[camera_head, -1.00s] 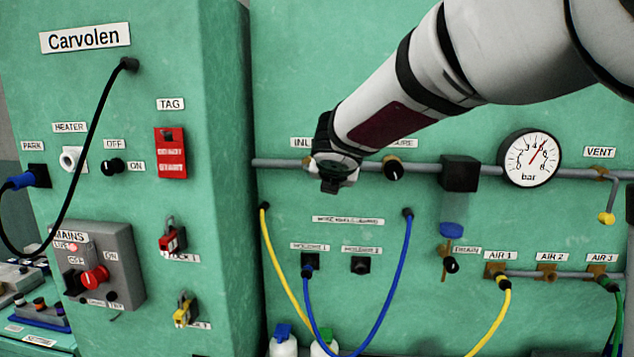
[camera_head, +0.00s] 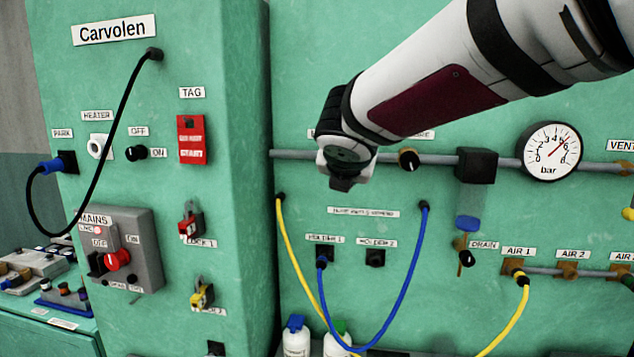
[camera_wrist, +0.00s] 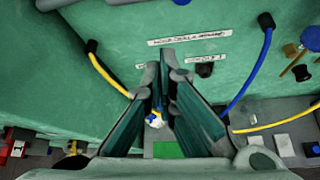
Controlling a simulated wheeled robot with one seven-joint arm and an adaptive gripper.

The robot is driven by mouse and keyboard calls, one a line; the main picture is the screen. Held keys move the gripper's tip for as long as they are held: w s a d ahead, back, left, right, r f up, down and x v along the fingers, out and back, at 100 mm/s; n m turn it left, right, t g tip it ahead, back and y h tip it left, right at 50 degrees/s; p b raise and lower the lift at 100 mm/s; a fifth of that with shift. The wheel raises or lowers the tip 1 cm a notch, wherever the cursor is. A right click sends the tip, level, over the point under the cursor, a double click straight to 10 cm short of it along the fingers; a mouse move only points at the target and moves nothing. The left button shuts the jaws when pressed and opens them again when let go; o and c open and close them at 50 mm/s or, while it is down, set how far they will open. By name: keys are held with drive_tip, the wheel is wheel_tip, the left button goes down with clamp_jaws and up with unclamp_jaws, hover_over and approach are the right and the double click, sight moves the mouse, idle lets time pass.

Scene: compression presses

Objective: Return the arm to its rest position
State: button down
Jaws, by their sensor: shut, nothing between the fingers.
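My arm reaches in from the upper right in the head view, and my gripper (camera_head: 345,180) hangs at its end in front of the green press panel (camera_head: 340,60), over the left part of the grey pipe (camera_head: 295,155). In the wrist view my gripper (camera_wrist: 161,68) is shut, its dark fingers tilted together with nothing held at the tips. A blue-and-white bottle top (camera_wrist: 155,121) shows between the lower parts of the fingers, beyond them. The gripper's fingertips are mostly hidden in the head view by the wrist.
A yellow hose (camera_head: 292,260) and a blue hose (camera_head: 408,285) loop below my gripper. A pressure gauge (camera_head: 550,152) and black valve block (camera_head: 476,165) sit to its right. The left cabinet carries a red tag (camera_head: 191,140) and a black cable (camera_head: 108,140). Bottles (camera_head: 296,340) stand below.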

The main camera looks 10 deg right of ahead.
drive_tip(key=shift+s+a+r, duration=0.15)
drive_tip(key=shift+s+r, duration=0.05)
drive_tip(key=shift+s, duration=0.25)
drive_tip(key=s+d+f+m+g, duration=0.2)
drive_tip(key=s+d+m, duration=0.2)
drive_tip(key=s+m, duration=0.5)
drive_tip(key=s+d+f+m+g, duration=0.25)
drive_tip(key=s+d+m, duration=0.25)
drive_tip(key=s+m, duration=0.4)
drive_tip(key=s+a+f+m+g+y, duration=0.1)
drive_tip(key=s+a+f+m+y, duration=0.1)
drive_tip(key=s+f+m, duration=0.5)
drive_tip(key=s+m, duration=0.6)
drive_tip(key=shift+a+f+g, duration=0.15)
drive_tip(key=shift+a+g, duration=0.2)
drive_tip(key=shift+a, duration=0.05)
